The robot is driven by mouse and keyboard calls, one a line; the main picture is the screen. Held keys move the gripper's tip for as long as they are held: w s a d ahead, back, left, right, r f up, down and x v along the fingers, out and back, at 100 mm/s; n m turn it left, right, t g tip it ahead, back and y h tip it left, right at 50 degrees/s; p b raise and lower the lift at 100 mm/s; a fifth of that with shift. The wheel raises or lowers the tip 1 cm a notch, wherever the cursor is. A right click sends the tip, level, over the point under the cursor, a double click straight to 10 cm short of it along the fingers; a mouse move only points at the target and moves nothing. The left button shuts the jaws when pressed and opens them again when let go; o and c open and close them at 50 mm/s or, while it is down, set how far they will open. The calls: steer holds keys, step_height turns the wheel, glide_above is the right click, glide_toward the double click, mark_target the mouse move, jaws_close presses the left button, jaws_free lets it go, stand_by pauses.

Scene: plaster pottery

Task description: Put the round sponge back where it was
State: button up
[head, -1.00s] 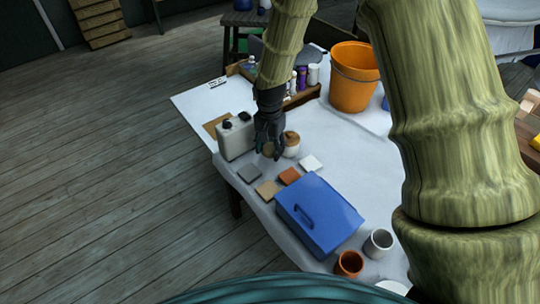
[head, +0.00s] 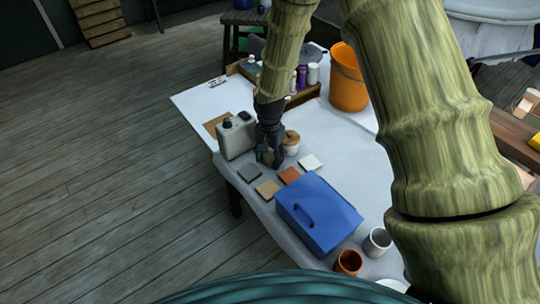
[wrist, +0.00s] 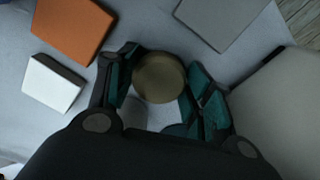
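The round sponge (wrist: 160,76), a short tan disc, is between the fingertips of my gripper (wrist: 158,84) in the wrist view. Both teal finger pads appear to meet its sides, so the gripper looks shut on it. In the head view my gripper (head: 268,158) points down over the white-covered table (head: 345,140), between the pale canister and the coloured tiles. The sponge shows there only as a small tan patch between the dark fingers. I cannot tell whether it touches the table.
The pale canister (head: 236,138) stands close to the left. A jar with a brown top (head: 291,142) is close to the right. Grey (head: 249,173), tan (head: 267,188), orange (head: 289,175) and white (head: 311,161) tiles lie in front, before a blue box (head: 318,214).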

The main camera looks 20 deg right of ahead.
mark_target(270, 156)
steer(key=shift+o, duration=1.1)
steer(key=shift+r, duration=0.1)
step_height(270, 156, up, 12)
steer(key=b, duration=0.2)
